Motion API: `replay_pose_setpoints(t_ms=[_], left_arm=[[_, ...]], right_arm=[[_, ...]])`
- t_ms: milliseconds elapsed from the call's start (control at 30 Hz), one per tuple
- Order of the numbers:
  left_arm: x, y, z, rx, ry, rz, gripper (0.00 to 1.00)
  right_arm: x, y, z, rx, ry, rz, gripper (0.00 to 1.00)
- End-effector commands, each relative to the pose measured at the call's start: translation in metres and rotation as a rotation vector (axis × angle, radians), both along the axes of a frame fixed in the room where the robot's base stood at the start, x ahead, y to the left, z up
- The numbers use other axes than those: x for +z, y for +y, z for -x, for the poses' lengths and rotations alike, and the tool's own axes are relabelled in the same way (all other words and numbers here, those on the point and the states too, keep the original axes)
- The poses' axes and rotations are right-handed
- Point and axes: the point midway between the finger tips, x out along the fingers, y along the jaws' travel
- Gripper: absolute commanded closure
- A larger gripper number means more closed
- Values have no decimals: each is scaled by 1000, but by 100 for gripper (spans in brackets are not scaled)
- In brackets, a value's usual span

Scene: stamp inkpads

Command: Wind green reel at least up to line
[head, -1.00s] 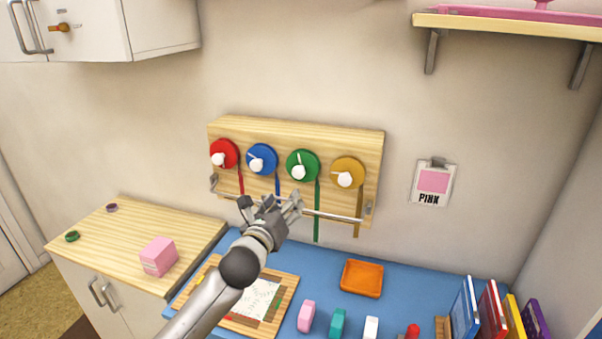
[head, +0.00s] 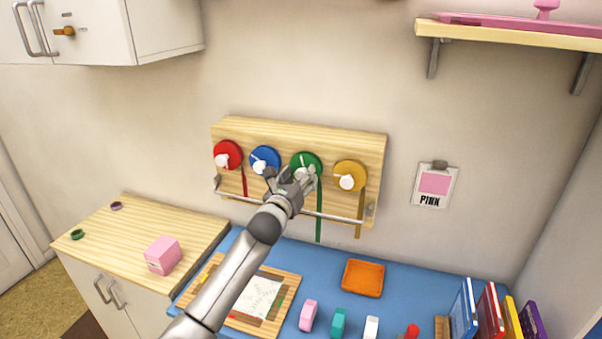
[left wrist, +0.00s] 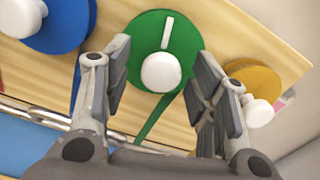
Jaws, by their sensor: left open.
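The green reel (head: 307,160) is mounted on a wooden wall board, third from the left, and a green ribbon (head: 318,218) hangs below it past the metal bar. In the left wrist view the green reel (left wrist: 183,40) shows a white knob (left wrist: 161,72) and a white mark above it. My left gripper (head: 292,178) is open in front of the reel's lower part. In the left wrist view its fingers (left wrist: 162,85) stand on either side of the white knob, with gaps to it. I cannot make out a line on the ribbon. My right gripper is not in view.
Red (head: 228,154), blue (head: 264,158) and yellow (head: 350,174) reels share the board. A metal bar (head: 336,217) runs along its lower front. The blue worktop below holds an orange tray (head: 362,278), stamps and a framed paper.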

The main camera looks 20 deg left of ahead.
Motion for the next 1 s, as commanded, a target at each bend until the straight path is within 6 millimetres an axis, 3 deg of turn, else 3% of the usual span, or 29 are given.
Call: replay_pose_setpoints(t_ms=[200, 567, 900, 1000], left_arm=[[0, -1, -13, -1, 1, 1, 47], [0, -1, -15, -2, 0, 0, 47], [0, -1, -15, -1, 0, 1, 91], [0, -1, -15, -1, 1, 1, 94]], right_arm=[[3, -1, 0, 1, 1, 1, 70], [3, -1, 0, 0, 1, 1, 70], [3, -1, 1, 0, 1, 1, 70], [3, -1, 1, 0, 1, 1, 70]])
